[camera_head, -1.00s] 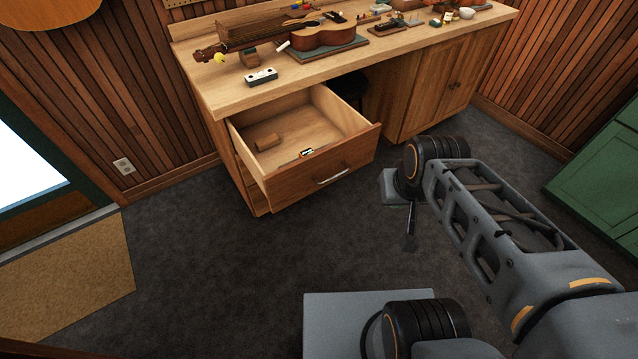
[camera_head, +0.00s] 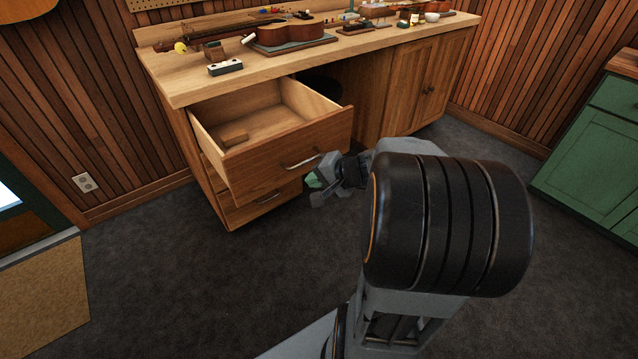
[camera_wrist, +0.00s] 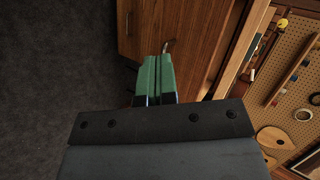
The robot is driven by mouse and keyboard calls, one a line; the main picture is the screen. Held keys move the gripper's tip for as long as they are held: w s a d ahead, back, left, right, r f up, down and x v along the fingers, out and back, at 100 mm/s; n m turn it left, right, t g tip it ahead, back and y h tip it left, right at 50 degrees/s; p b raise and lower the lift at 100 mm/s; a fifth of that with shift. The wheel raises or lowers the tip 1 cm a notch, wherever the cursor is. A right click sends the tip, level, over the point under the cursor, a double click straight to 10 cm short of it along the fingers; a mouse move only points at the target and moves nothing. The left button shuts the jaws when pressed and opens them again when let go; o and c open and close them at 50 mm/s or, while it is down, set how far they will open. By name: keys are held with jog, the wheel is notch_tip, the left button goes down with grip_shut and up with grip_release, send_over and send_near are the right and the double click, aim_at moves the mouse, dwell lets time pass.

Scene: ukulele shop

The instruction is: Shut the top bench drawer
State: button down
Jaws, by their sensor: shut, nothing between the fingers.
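The top bench drawer (camera_head: 270,158) stands pulled well out of the wooden workbench (camera_head: 180,84), with a small wooden block (camera_head: 233,133) inside it. Its metal handle (camera_head: 303,163) is on the front panel. My gripper (camera_head: 313,183) is close in front of the drawer front, just below and right of the handle. I cannot tell whether it touches. In the wrist view its green fingers (camera_wrist: 155,78) are together and empty, pointing at the wooden front, with the handle (camera_wrist: 166,47) just past the tips.
A lower drawer (camera_head: 262,200) sits shut beneath. A ukulele (camera_head: 290,32) and small tools lie on the bench top. Green cabinets (camera_head: 590,150) stand at the right. The dark carpet (camera_head: 170,270) at the left front is clear.

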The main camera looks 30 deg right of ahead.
jog(key=w+d+f+m+t+h+b, duration=0.1)
jog(key=d+f+m+t+h+b, duration=0.5)
jog(key=d, duration=0.5)
jog(key=w+a+f+g+y, duration=0.1)
jog(key=w+f+g+y, duration=0.1)
jog(key=w, duration=1.1)
jog(key=shift+f+n+p, duration=0.3)
jog(key=shift+f, duration=0.25)
